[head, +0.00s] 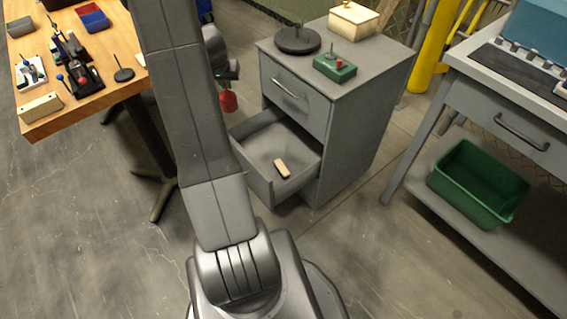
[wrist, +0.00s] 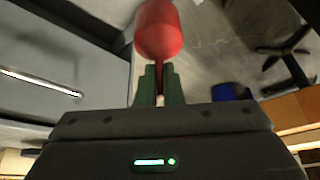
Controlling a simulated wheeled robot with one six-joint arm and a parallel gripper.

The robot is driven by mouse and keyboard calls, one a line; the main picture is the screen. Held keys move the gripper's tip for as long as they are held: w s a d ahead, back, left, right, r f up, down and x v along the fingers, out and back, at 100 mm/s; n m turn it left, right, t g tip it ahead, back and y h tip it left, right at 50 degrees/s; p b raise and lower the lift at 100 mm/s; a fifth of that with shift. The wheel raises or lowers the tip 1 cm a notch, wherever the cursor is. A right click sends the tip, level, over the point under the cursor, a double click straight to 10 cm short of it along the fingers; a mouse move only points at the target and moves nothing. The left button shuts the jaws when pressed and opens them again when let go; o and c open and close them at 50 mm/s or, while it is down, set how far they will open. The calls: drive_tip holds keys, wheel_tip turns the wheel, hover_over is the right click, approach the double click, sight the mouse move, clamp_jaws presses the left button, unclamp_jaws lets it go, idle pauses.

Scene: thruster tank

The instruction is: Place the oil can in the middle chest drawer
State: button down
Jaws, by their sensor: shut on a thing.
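The red oil can (head: 228,102) hangs below my gripper in the head view, just left of the grey chest (head: 352,120) and near the back left corner of its open drawer. In the wrist view the oil can (wrist: 158,30) shows its rounded red body, with a thin stem between the green fingers of my gripper (wrist: 159,82). The fingers are shut on that stem. The drawer (head: 262,190) below the closed top drawer (head: 290,92) is pulled out and holds a small wooden block (head: 282,168). My arm hides part of the space left of it.
On the chest top are a black round stand (head: 298,40), a green block with a red knob (head: 334,67) and a cream box (head: 354,20). A wooden table (head: 95,95) with tools is at left. A grey bench with a green bin (head: 478,185) is at right.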

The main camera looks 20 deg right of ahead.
drive_tip(key=d+f+b, duration=0.3)
drive_tip(key=f+b, duration=0.2)
drive_tip(key=f, duration=0.4)
drive_tip(key=w+d+f+b, duration=0.1)
drive_tip(key=d+f+b, duration=0.3)
drive_tip(key=f, duration=0.6)
drive_tip(key=w+d+f+b, duration=0.1)
drive_tip(key=d+f+b, duration=0.2)
drive_tip(key=f+b, duration=0.3)
wheel_tip(320, 180, down, 3)
drive_tip(key=shift+w+d+f+m, duration=0.15)
drive_tip(key=shift+d+m, duration=0.05)
drive_tip(key=shift+m, duration=0.2)
drive_tip(key=c, duration=2)
unclamp_jaws()
drive_tip(key=shift+f, duration=0.15)
drive_tip(key=o, duration=0.4)
drive_tip(key=p+v, duration=0.3)
drive_tip(key=v, duration=0.9)
drive_tip(key=shift+a, duration=0.15)
